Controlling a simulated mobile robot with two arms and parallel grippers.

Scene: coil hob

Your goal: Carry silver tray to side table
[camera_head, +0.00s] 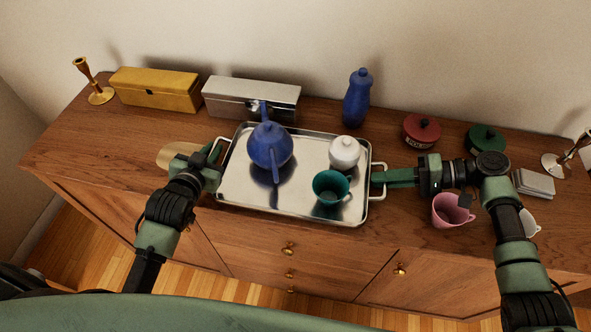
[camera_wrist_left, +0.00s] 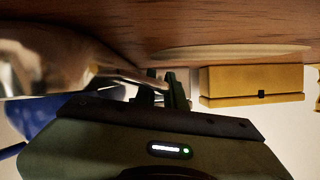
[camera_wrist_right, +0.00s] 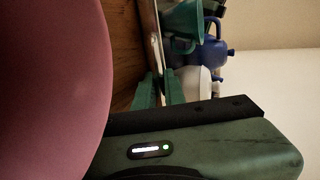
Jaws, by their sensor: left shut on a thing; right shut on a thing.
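The silver tray (camera_head: 240,192) is over the middle of the wooden sideboard; whether it touches the top is hard to tell. It bears a blue teapot (camera_head: 270,145), a white lidded pot (camera_head: 344,152) and a teal cup (camera_head: 331,187), all upright. My left gripper (camera_head: 216,154) is shut on the tray's left handle; in the left wrist view its fingers (camera_wrist_left: 165,90) meet the handle. My right gripper (camera_head: 378,179) is shut on the tray's right handle, with its fingers (camera_wrist_right: 158,90) also in the right wrist view. No side table is identifiable.
A yellow box (camera_head: 155,90), a silver box (camera_head: 250,100) and a blue bottle (camera_head: 357,100) stand along the wall. Red (camera_head: 421,131) and green (camera_head: 485,140) canisters stand at right. A pink cup (camera_head: 450,211) is close below my right gripper. A round board (camera_head: 172,155) lies near my left gripper.

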